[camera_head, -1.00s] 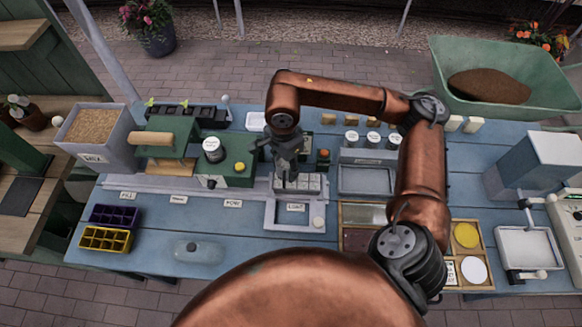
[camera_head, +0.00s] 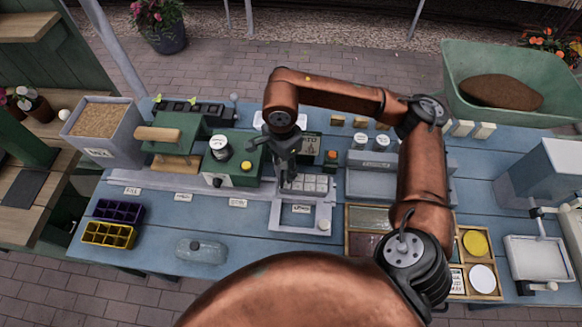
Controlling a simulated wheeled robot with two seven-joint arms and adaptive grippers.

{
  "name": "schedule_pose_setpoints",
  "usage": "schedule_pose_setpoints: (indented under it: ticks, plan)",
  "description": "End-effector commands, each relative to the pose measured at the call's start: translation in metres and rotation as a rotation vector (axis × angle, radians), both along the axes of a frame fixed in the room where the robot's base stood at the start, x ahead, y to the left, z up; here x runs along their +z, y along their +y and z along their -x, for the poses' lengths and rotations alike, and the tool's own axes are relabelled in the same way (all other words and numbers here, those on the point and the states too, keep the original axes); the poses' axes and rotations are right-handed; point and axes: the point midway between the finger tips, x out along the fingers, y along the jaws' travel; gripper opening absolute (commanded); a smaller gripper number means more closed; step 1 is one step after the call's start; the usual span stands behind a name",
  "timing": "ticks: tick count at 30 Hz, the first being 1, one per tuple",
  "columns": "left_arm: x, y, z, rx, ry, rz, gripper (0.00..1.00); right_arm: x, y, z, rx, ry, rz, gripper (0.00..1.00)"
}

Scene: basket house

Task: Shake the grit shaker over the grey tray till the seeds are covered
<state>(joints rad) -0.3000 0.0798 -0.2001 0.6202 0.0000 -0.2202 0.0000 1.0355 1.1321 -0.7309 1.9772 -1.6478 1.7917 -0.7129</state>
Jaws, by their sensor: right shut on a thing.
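The grey tray (camera_head: 318,184), with several small cells, sits at a light grey station in the middle of the table. My right gripper (camera_head: 288,179) points down at the tray's left side and appears shut on it; the fingertips are small and dark, so the contact is hard to make out. White-lidded jars (camera_head: 360,142) stand behind and right of the tray; I cannot tell which is the grit shaker. Another white-lidded jar (camera_head: 220,150) stands on the green machine at left. Seeds are too small to see. My left gripper is out of view.
A purple tray (camera_head: 118,211) and a yellow tray (camera_head: 108,235) lie at front left. A glass bottle (camera_head: 201,250) lies at the front edge. A grain-filled bin (camera_head: 97,143) stands at far left. A wooden divided box (camera_head: 484,240) is partly behind my right arm.

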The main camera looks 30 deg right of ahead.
Motion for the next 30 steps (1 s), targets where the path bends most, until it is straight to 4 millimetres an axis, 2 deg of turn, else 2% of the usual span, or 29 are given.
schedule_pose_setpoints:
  ticks: [3, 8, 20, 30]
  plan:
    - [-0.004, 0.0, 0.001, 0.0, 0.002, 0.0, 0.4, -0.001, 0.011, -0.008, 0.002, 0.0, 0.001, 0.1]
    - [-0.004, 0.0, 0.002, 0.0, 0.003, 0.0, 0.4, 0.0, 0.015, -0.012, 0.001, 0.0, 0.002, 0.1]
    - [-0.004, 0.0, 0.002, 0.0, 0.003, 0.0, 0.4, 0.0, -0.009, 0.006, 0.0, -0.001, 0.002, 0.1]
    - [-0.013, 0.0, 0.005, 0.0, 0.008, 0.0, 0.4, -0.001, 0.023, -0.017, 0.002, -0.001, -0.001, 0.1]
